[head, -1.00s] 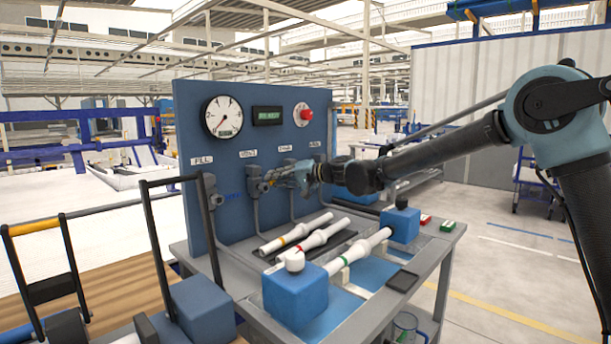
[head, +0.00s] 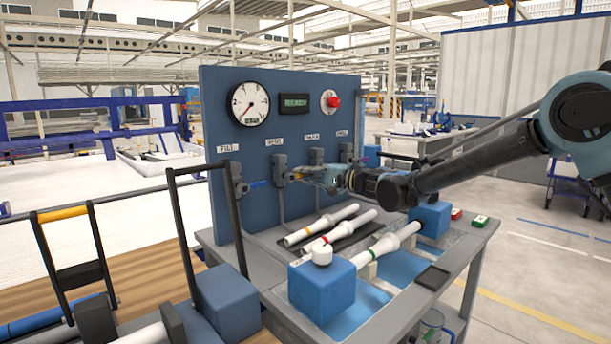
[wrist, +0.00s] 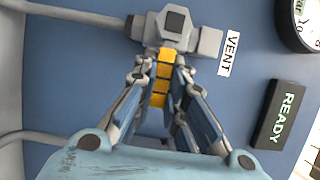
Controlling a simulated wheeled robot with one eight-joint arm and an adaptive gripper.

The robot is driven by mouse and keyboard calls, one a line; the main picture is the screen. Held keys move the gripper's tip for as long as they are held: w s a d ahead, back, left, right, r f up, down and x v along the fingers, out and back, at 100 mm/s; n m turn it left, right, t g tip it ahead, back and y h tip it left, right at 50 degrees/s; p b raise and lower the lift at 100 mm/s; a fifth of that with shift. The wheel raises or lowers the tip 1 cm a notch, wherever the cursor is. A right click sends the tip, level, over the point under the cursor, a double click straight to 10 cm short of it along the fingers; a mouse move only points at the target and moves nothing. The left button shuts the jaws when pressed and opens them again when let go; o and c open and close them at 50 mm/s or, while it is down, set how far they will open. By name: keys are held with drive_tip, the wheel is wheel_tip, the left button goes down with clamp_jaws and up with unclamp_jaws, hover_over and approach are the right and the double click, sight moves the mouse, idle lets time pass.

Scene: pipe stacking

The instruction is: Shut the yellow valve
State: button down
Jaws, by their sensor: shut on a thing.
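The yellow valve handle (wrist: 163,75) shows in the wrist view, sticking out from the grey valve body (wrist: 172,25) beside the VENT label. It lies across the line of the grey pipe leaving that body to the left. My gripper (wrist: 163,66) has its fingers on both sides of the handle, shut on it. In the head view my gripper (head: 305,178) reaches to the grey VENT valve body (head: 280,168) on the blue panel. The handle itself is mostly hidden there by the fingers.
The blue panel (head: 225,105) carries a gauge (head: 250,103), a READY display (wrist: 281,115) and a red button (head: 333,101). White pipes (head: 325,222) and blue blocks (head: 322,290) lie on the bench below.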

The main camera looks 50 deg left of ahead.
drive_tip(key=shift+w, duration=0.3)
drive_tip(key=c, duration=1.6)
unclamp_jaws()
drive_tip(key=shift+w+f, duration=0.1)
drive_tip(key=shift+c, duration=0.2)
drive_tip(key=shift+o, duration=0.2)
drive_tip(key=shift+s, duration=0.25)
drive_tip(key=v, duration=1.2)
drive_tip(key=shift+w, duration=0.15)
